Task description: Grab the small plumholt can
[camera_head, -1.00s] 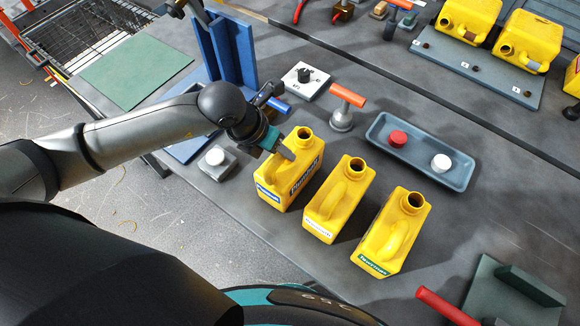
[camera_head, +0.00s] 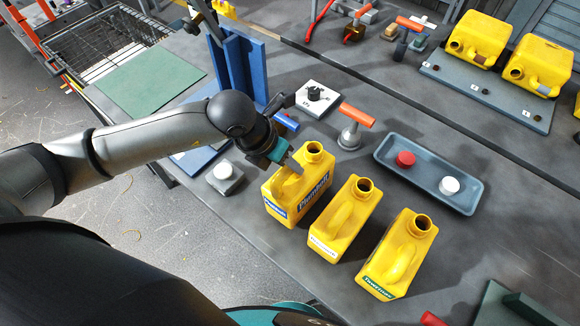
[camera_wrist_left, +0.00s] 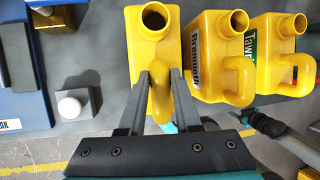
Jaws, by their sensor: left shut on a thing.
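The small plumholt can (camera_head: 297,192) is yellow with blue labels and stands leftmost in a row of three cans. It is upright; whether its base touches the table is not clear. My left gripper (camera_head: 293,163) comes in from the left and is shut on its handle. In the left wrist view the gripper (camera_wrist_left: 160,95) has one finger on each side of the can's handle (camera_wrist_left: 161,110), below the open round neck. The plumholt can (camera_wrist_left: 154,45) hides part of the table there.
Close to its right stand a white-labelled can (camera_head: 343,220) and a green-labelled can (camera_head: 398,257). Behind are an orange-handled tool (camera_head: 352,125) and a blue-grey tray (camera_head: 429,172). A blue bracket (camera_head: 238,70) and a white button box (camera_head: 224,176) are left.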

